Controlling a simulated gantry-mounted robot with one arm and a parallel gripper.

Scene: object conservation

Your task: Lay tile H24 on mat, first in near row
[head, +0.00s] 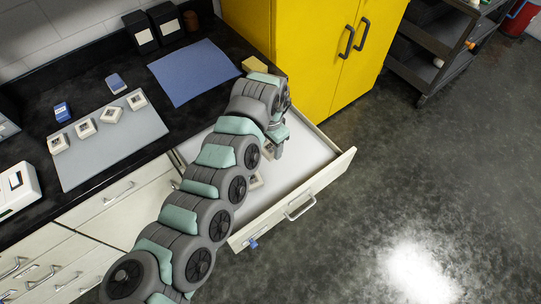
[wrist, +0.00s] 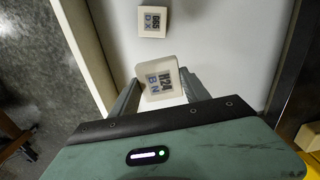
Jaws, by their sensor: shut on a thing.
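Tile H24 (wrist: 160,80) is a pale square tile with a dark printed label, in the wrist view. My gripper (wrist: 163,88) is shut on it, one finger at each side, above the open drawer's white floor. In the head view my gripper (head: 277,145) is over the drawer, partly hidden by my arm. A grey mat (head: 125,155) lies on the dark counter at left. Several pale tiles (head: 86,128) stand in a slanting row along its far part. Its near part is bare.
Another tile, marked G65 DX (wrist: 153,20), lies in the drawer (head: 318,172). A blue sheet (head: 195,73), a small blue object (head: 63,112) and black boxes (head: 140,32) are on the counter. A yellow cabinet (head: 290,45) stands right of it.

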